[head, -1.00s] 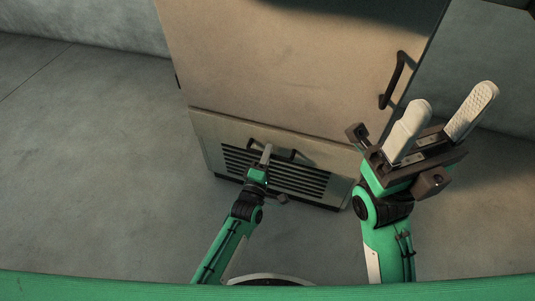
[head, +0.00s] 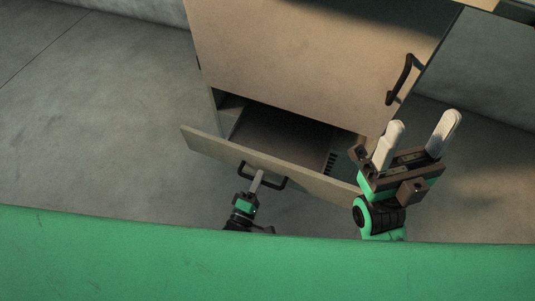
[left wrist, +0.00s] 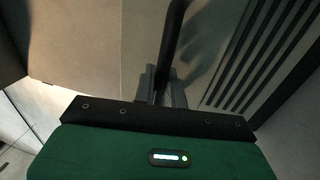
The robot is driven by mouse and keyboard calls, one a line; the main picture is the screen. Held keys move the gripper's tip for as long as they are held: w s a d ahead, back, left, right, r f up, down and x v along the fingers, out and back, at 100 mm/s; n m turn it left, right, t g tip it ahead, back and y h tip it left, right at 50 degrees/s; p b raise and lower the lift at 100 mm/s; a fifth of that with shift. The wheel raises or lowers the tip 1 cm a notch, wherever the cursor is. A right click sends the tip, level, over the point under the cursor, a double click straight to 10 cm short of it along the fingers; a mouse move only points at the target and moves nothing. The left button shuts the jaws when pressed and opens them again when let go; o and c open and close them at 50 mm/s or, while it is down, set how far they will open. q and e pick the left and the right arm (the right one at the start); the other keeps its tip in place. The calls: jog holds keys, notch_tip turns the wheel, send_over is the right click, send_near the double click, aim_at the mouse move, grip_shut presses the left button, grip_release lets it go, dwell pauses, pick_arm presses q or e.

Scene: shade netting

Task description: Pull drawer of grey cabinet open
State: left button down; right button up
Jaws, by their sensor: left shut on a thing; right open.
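The grey cabinet (head: 300,55) stands ahead of me in the head view. Its low drawer (head: 215,143) is pulled well out, and its dark interior (head: 280,137) shows. The drawer front has a dark bar handle (head: 272,184). My left gripper (head: 256,182) is shut on this handle, in front of the drawer front. In the left wrist view the dark handle (left wrist: 174,35) runs down between the fingers (left wrist: 160,85). My right gripper (head: 418,137) is open and empty, raised to the right of the drawer.
The closed panel above the drawer has its own dark handle (head: 400,79) at the right, close to my right gripper. Bare floor (head: 110,120) lies open at the left. A wall (head: 490,70) stands behind at the right.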

pick_arm(q)
jog(key=r+p+v, duration=0.1)
jog(key=p+v, duration=0.1)
jog(key=v, duration=0.7)
jog(key=shift+s+r, duration=0.3)
jog(key=shift+s, duration=0.2)
pick_arm(e)
jog(key=w+a+f+m+g+h, duration=0.1)
jog(key=w+a+f+g+h, duration=0.2)
jog(key=w+f+g, duration=0.3)
jog(key=shift+w+a+f+m+g+h, duration=0.3)
jog(key=shift+w+f+m+h, duration=0.1)
jog(key=shift+w+f, duration=0.05)
pick_arm(q)
jog(key=shift+a, duration=0.15)
jog(key=c, duration=1.6)
grip_release()
jog(key=shift+o, duration=0.2)
jog(key=shift+s, duration=0.1)
jog(key=p+v, duration=0.1)
jog(key=v, duration=1.2)
jog(key=shift+s, duration=0.25)
pick_arm(e)
jog(key=f+g, duration=0.1)
jog(key=a+f+g, duration=0.1)
jog(key=w+f, duration=0.1)
jog(key=shift+a+f+g, duration=0.15)
jog(key=shift+f+g, duration=0.2)
jog(key=shift+g, duration=0.05)
